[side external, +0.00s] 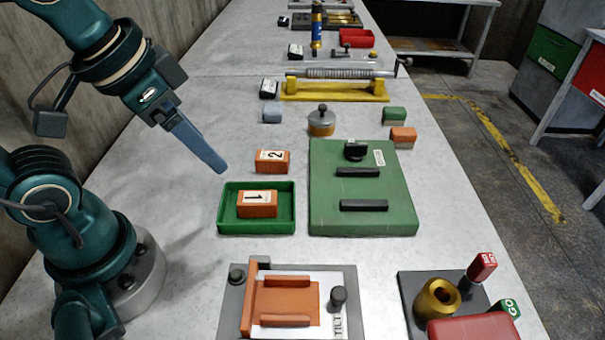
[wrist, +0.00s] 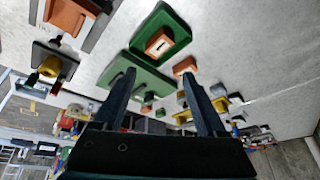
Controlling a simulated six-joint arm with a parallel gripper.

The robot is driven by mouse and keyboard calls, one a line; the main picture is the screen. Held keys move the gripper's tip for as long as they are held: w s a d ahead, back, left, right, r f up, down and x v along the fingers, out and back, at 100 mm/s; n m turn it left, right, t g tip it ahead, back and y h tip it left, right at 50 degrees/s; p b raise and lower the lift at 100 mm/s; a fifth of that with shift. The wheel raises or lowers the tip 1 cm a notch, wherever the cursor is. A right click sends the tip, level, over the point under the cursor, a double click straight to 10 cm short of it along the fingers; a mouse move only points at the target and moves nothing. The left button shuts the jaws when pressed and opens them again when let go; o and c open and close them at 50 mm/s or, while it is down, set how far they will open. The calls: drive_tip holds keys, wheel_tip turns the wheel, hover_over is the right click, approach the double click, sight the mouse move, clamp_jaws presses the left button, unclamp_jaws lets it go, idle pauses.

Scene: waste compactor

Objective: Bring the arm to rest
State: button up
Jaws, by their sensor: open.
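My gripper (side external: 218,168) hangs in the air above the left part of the long grey bench, angled down to the right. In the wrist view my gripper (wrist: 154,82) shows its two dark fingers spread apart with nothing between them. In the side view the fingers overlap, so the gap is hidden. An orange block marked 1 (side external: 257,204) sits in a green tray (side external: 228,222). An orange block marked 2 (side external: 272,161) sits on the bench behind the tray. My gripper is apart from both blocks.
A green plate with black bars (side external: 362,220) lies right of the tray. A grey base with an orange fixture (side external: 290,300) stands in front. A brass ring and red box share a dark base (side external: 407,290) at front right. A yellow stand (side external: 335,92) lies farther back. Bare bench surrounds my gripper.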

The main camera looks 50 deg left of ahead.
drive_tip(key=shift+s+f+n+t, duration=0.4)
drive_tip(key=shift+s+n, duration=0.15)
drive_tip(key=shift+n, duration=0.15)
idle(0.8)
